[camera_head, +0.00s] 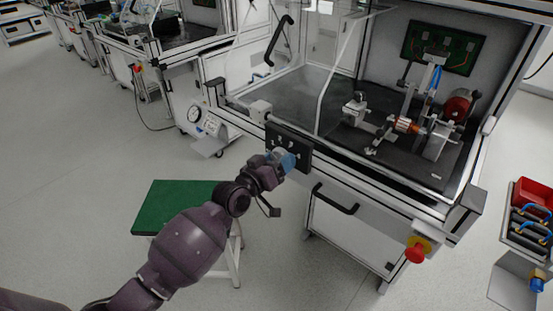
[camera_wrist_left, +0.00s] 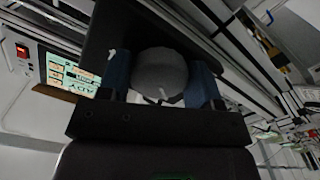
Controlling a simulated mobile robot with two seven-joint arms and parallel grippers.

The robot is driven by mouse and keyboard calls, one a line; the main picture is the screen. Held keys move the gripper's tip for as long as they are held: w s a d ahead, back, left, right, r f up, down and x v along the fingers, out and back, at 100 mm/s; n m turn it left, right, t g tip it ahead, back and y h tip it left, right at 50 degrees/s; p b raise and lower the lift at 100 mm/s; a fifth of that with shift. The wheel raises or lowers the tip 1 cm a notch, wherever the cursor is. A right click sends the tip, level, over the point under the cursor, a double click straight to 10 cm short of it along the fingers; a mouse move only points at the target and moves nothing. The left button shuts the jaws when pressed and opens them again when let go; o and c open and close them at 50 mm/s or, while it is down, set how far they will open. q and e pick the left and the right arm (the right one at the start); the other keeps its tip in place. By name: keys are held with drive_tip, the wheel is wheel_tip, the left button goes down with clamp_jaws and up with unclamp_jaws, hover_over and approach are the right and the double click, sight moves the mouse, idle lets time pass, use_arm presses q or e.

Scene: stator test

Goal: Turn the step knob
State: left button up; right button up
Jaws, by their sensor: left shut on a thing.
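The step knob (camera_wrist_left: 160,72) shows in the left wrist view as a round grey knob with a white pointer line on its front rim. It sits on a black control panel (camera_head: 303,151) on the front of the test bench. My left gripper (camera_head: 286,160) reaches the panel, and its blue fingertips stand on both sides of the knob. In the left wrist view the gripper (camera_wrist_left: 161,80) is shut on the knob. In the head view the gripper hides the knob. My right gripper is not in view.
The bench (camera_head: 350,160) has a clear enclosure holding a stator rig (camera_head: 405,126). Below the panel is a black handle (camera_head: 335,199), and a red emergency button (camera_head: 415,252) is at the right. A green-topped stool (camera_head: 175,195) stands left of the bench. The floor in front is clear.

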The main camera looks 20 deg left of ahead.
use_arm(q)
drive_tip(key=shift+r+n+p, duration=0.15)
drive_tip(key=shift+n+p, duration=0.25)
drive_tip(key=shift+n, duration=1.3)
drive_tip(key=o, duration=0.9)
